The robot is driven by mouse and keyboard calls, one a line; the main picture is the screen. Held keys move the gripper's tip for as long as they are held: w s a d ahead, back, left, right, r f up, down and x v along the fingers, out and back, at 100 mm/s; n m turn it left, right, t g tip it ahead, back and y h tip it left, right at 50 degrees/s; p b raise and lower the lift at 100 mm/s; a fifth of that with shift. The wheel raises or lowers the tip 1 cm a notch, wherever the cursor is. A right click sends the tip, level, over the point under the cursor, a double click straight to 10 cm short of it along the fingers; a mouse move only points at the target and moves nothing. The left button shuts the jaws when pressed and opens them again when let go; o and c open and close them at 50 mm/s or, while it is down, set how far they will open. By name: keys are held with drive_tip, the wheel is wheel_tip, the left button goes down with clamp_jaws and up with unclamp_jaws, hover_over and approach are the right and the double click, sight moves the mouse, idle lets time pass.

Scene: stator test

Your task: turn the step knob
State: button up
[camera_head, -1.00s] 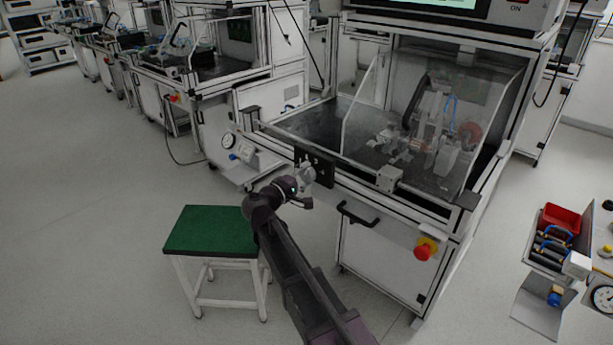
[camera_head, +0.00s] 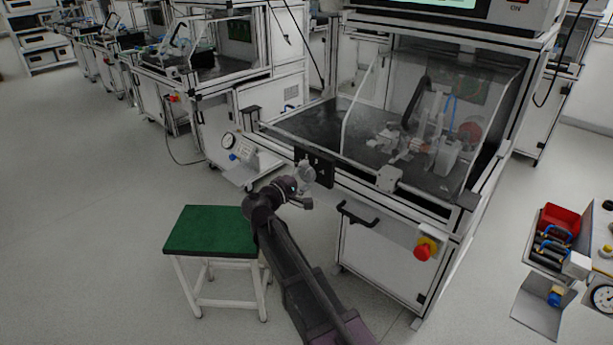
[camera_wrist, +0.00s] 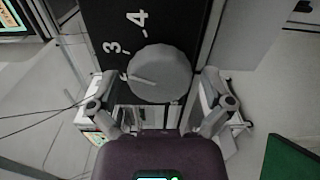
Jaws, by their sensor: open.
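The step knob (camera_wrist: 160,73) is a round grey dial on a black panel (camera_wrist: 175,22). In the wrist view the numerals 3 and 4 show beside it, and the pale line on its face points left, just below the 3. In the head view the knob (camera_head: 306,173) sits on the front left of the workstation. My gripper (camera_wrist: 158,82) is open, with one finger on each side of the knob and visible gaps between. In the head view my gripper (camera_head: 301,190) is just in front of and below the knob.
The workstation (camera_head: 385,240) has a clear guard, a black handle (camera_head: 357,214) and a red stop button (camera_head: 422,252) right of my arm. A green-topped stool (camera_head: 210,230) stands close at left. A side bench with a red bin (camera_head: 561,215) is at right.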

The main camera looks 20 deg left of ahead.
drive_tip(key=shift+s, duration=0.15)
drive_tip(key=v, duration=1.1)
drive_tip(key=shift+s+a, duration=0.2)
drive_tip(key=shift+s, duration=0.1)
drive_tip(key=shift+f, duration=0.1)
